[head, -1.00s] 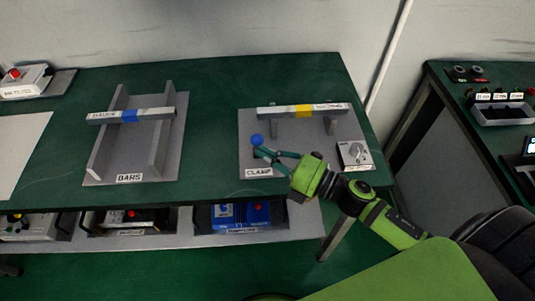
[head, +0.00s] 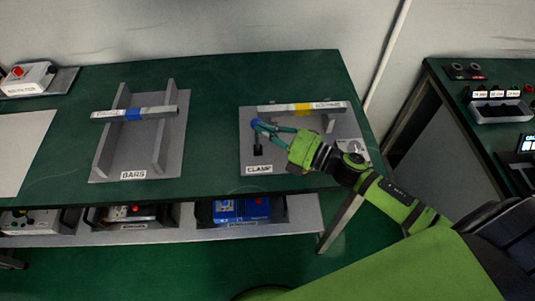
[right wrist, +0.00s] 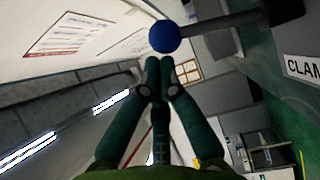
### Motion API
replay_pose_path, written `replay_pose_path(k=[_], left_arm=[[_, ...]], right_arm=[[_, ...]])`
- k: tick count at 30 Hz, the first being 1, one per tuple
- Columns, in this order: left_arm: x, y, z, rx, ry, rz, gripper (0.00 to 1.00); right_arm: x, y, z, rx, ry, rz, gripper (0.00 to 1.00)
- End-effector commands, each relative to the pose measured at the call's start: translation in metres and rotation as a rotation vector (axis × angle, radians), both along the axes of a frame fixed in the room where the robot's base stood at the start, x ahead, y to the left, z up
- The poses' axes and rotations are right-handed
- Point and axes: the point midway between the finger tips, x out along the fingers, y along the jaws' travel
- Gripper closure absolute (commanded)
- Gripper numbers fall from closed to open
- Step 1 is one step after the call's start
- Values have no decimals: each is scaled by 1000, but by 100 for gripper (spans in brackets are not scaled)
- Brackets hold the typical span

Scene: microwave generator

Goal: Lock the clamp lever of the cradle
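The clamp lever is a dark stem (head: 257,148) topped by a blue ball knob (head: 255,122), at the left side of the grey clamp plate (head: 247,158). In the right wrist view the blue knob (right wrist: 164,36) sits just beyond the fingertips, with the dark stem (right wrist: 232,22) running right to its base. My right gripper (head: 257,130) has its fingertips together and nothing between them; it also shows in the right wrist view (right wrist: 160,66). Its tips are right at the knob; I cannot tell whether they touch. My left gripper is not in view.
A bar with a yellow band (head: 304,108) rests on the cradle supports behind the lever. A grey box with a dial (head: 361,149) is partly behind my arm. The bars rack (head: 138,160) stands to the left, with free green table (head: 213,130) between.

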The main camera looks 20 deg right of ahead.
Motion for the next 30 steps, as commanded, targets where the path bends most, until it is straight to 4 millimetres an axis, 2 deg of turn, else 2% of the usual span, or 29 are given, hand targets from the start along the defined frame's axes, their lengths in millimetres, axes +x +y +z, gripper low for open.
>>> replay_pose_path(k=[9,25,30], left_arm=[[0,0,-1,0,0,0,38],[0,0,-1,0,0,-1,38],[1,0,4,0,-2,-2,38]], right_arm=[[9,-3,1,-1,0,0,100],[10,-3,1,-1,1,0,100],[12,-5,7,-1,0,0,100]])
